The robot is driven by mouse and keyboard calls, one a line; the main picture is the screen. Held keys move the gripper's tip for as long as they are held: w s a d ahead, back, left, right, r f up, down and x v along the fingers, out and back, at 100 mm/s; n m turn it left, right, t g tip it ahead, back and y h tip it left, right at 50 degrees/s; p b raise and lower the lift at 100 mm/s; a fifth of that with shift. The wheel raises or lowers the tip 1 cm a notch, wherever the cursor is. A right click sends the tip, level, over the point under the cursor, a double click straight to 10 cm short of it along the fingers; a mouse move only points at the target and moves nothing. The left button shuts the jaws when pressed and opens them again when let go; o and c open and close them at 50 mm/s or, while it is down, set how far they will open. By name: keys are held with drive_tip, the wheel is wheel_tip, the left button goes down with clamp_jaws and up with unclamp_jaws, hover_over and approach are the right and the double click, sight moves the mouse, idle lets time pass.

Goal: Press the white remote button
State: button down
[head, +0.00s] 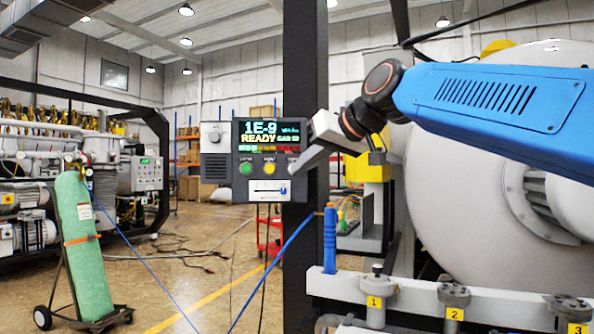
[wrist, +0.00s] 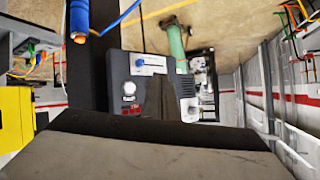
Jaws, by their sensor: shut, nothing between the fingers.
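The control box (head: 215,166) is mounted on a dark post, with a lit screen reading 1E-9 and READY. Below the screen are a green button (head: 246,168) and a yellow button (head: 269,168). The white button is at the right end of that row, largely hidden by my gripper (head: 297,168) in the head view. In the wrist view the box is upside down and the white button (wrist: 129,88) shows clear, left of my gripper's tip (wrist: 160,98). My gripper is shut and empty. The fingers cover the other buttons there. I cannot tell whether the tip touches the panel.
The dark post (head: 304,80) stands right behind the box. A slider switch (head: 270,191) is below the buttons. A blue-handled tool (head: 330,240) and numbered valves (head: 375,300) are at lower right. A green cylinder (head: 82,245) stands on the left.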

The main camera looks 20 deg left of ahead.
drive_tip(key=w+a, duration=0.3)
drive_tip(key=w, duration=0.5)
drive_tip(key=shift+a, duration=0.4)
idle(2.0)
drive_tip(key=shift+w+a, duration=0.2)
drive_tip(key=shift+w, duration=0.15)
drive_tip(key=shift+w+a, duration=0.15)
drive_tip(key=shift+w, duration=0.15)
idle(0.7)
drive_tip(key=shift+s, duration=0.1)
idle(0.4)
drive_tip(key=shift+s+d, duration=0.35)
drive_tip(key=shift+s, duration=0.25)
